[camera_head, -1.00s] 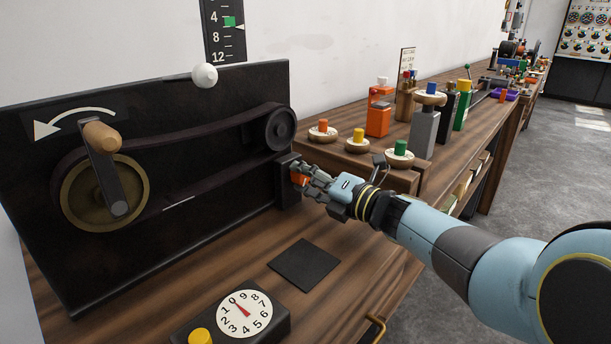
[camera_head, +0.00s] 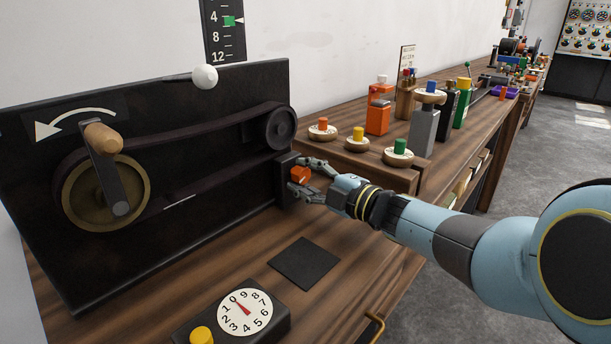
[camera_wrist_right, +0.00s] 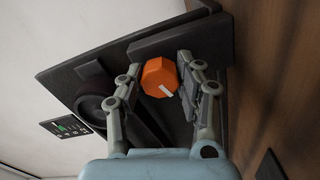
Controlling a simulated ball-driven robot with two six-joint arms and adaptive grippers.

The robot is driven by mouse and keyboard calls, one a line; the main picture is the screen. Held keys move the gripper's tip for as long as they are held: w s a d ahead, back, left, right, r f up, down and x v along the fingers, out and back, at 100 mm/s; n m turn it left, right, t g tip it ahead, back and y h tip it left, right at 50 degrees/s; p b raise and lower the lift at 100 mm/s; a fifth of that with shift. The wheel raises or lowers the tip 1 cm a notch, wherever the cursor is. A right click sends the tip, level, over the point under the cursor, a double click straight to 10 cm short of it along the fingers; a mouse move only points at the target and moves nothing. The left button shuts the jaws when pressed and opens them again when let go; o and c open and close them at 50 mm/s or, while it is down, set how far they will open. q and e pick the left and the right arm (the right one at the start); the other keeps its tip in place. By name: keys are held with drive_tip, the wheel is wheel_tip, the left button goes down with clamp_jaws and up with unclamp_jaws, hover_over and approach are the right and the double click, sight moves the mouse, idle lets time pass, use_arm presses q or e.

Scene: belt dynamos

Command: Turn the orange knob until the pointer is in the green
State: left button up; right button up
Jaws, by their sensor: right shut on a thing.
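The orange knob (camera_head: 300,175) sits on a small black box (camera_head: 285,180) at the right end of the black panel. My right gripper (camera_head: 298,174) is around it, one finger above and one below. In the right wrist view the knob (camera_wrist_right: 159,77) shows a white mark and lies between the fingers of my right gripper (camera_wrist_right: 158,66), shut on it. The black scale (camera_head: 222,40) on the wall has a green patch (camera_head: 229,21). The white pointer (camera_head: 238,20) is at its right edge, level with the green. My left gripper is not in view.
The black panel (camera_head: 220,85) carries a wooden-handled crank (camera_head: 118,185), a belt and a small pulley (camera_head: 280,128). A dial box (camera_head: 244,312) with a yellow button and a dark square pad (camera_head: 304,263) are in front. Wooden discs with coloured knobs stand behind my right arm.

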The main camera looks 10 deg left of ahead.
drive_tip(key=shift+m, duration=0.4)
drive_tip(key=o, duration=1.2)
drive_tip(key=shift+c, duration=0.2)
drive_tip(key=shift+n, duration=0.3)
